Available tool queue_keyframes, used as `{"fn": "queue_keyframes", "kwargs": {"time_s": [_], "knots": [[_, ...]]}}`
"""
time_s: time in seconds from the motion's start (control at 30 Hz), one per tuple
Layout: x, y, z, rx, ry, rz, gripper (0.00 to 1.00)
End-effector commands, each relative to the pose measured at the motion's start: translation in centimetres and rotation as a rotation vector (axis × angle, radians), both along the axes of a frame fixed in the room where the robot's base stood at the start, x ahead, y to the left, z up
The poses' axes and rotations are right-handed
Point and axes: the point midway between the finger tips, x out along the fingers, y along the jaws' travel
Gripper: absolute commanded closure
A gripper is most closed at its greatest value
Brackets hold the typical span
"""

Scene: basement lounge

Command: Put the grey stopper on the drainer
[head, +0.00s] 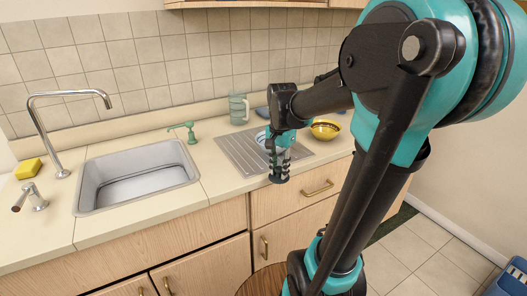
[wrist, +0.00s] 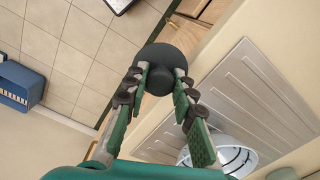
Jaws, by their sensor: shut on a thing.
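The dark grey round stopper (wrist: 165,66) is between the fingertips of my gripper (wrist: 160,82) in the wrist view. In the head view my gripper (head: 279,170) points down, with the stopper (head: 279,179) at its lower end, small and dark. The ridged metal drainer (head: 232,148) lies on the counter right of the sink. It fills the right of the wrist view (wrist: 245,90). The stopper appears in front of the drainer, near the counter's front edge, and apart from it. Its height above the counter is hard to tell.
A white and blue dish (wrist: 236,154) stands on the drainer, partly behind my gripper in the head view. The sink (head: 135,182) and green dispenser (head: 186,131) are left. The drainer's front left is clear.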

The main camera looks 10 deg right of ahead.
Motion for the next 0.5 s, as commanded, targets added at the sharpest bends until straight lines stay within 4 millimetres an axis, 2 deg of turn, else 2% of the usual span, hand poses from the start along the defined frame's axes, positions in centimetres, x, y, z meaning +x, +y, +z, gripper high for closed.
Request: {"fn": "queue_keyframes", "kwargs": {"time_s": [0.1,0.3,0.5], "knots": [[2.5,0.9,0.0,0.0,0.0,0.002,0.99],[6.3,2.1,0.0,0.0,0.0,0.002,0.99],[8.3,2.7,0.0,0.0,0.0,0.0,0.99]]}}
